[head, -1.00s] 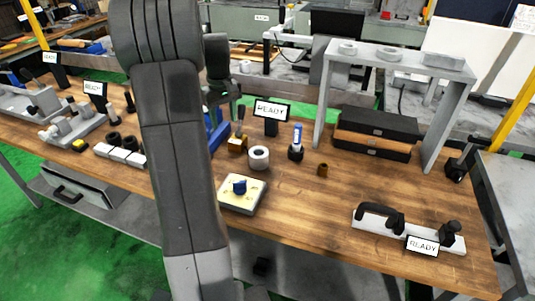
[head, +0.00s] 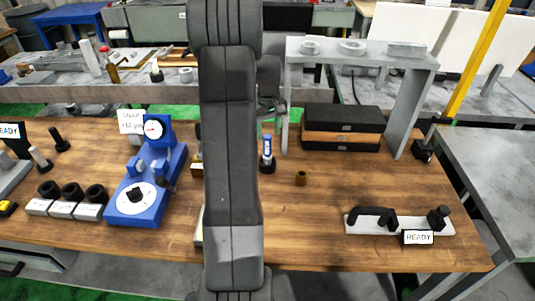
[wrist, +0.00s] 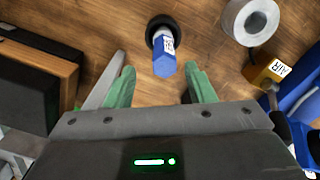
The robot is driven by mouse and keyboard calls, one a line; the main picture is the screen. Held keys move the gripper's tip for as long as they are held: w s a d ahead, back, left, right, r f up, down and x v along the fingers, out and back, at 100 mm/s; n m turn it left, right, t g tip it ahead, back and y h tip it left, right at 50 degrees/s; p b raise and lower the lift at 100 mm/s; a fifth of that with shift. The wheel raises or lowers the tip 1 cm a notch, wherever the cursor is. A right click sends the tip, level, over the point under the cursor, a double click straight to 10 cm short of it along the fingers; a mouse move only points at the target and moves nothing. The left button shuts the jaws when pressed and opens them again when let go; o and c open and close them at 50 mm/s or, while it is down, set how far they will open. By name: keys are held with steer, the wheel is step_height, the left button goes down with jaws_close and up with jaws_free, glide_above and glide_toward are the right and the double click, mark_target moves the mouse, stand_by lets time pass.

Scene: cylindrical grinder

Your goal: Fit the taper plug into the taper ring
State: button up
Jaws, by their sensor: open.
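The taper plug (head: 267,150), with a blue grip and a white label, stands upright in a round black holder (head: 267,167) on the wooden bench. In the wrist view the plug (wrist: 164,58) rises from its black holder (wrist: 160,24) beyond and roughly between my fingertips. My gripper (wrist: 158,76) is open and empty, its green fingers apart from the plug. The taper ring, a grey ring (wrist: 235,20) with an open bore, sits on the bench to the plug's right in the wrist view. My arm hides it in the head view.
A brass AIR block (wrist: 268,69) and blue gauge stand (head: 152,190) are near the ring. A grey shelf frame (head: 406,110) and black-and-wood boxes (head: 342,128) stand beside the plug. A small brass piece (head: 301,178) is nearby. Front bench centre is clear.

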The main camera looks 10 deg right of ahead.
mark_target(267, 136)
steer(key=f, duration=0.1)
steer(key=f+p, duration=0.1)
steer(key=f, duration=0.3)
steer(key=shift+s+a+f, duration=0.15)
steer(key=shift+s+a, duration=0.05)
steer(key=shift+a, duration=0.05)
jaws_close()
